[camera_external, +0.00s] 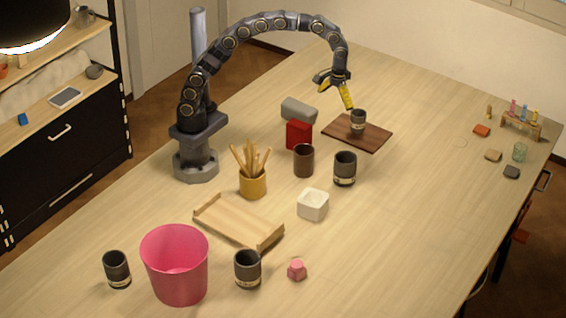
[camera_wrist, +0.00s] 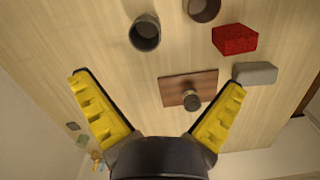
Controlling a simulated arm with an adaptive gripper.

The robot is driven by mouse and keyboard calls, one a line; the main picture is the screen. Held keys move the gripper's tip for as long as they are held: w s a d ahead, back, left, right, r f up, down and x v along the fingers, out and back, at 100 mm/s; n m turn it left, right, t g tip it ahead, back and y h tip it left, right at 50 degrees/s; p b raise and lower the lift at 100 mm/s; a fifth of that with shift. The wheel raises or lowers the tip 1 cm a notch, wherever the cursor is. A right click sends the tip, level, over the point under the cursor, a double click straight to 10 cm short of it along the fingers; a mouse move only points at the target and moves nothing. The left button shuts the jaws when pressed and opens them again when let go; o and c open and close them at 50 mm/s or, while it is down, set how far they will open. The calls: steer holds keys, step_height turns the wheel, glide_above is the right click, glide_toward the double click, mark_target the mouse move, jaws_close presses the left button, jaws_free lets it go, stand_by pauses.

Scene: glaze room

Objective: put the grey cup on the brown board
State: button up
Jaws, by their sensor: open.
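The brown board (camera_external: 375,140) lies flat on the table, below my gripper; it also shows in the wrist view (camera_wrist: 174,88). A small grey cup (camera_external: 358,119) with a pale band stands upright on the board; the wrist view shows it too (camera_wrist: 192,101). My gripper (camera_external: 337,93) is open and empty, above and just left of this cup. In the wrist view its yellow fingers (camera_wrist: 158,82) are wide apart, and the cup is not gripped. Larger dark grey cups stand at the middle (camera_external: 345,168), front left (camera_external: 117,270) and front centre (camera_external: 247,270).
A brown cup (camera_external: 304,161), red block (camera_external: 298,135) and grey block (camera_external: 299,110) stand left of the board. A tool pot (camera_external: 253,184), wooden tray (camera_external: 238,222), white square pot (camera_external: 313,204) and pink bucket (camera_external: 176,265) are nearer.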

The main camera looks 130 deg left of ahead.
steer(key=s+d+r+m+g, duration=0.1)
steer(key=s+d+r+m, duration=0.1)
steer(key=s+d+m, duration=0.55)
steer(key=s+d+r+m, duration=0.2)
steer(key=s+d+m, duration=0.1)
steer(key=s+d, duration=0.85)
steer(key=s+d+f+m, duration=0.1)
steer(key=s+m, duration=0.1)
steer(key=s, duration=0.2)
steer(key=s+d+f+m+y, duration=0.1)
steer(key=s+d+m, duration=0.1)
steer(key=s, duration=0.3)
steer(key=shift+s+f, duration=0.3)
steer(key=shift+f, duration=0.1)
steer(key=shift+w+d, duration=0.1)
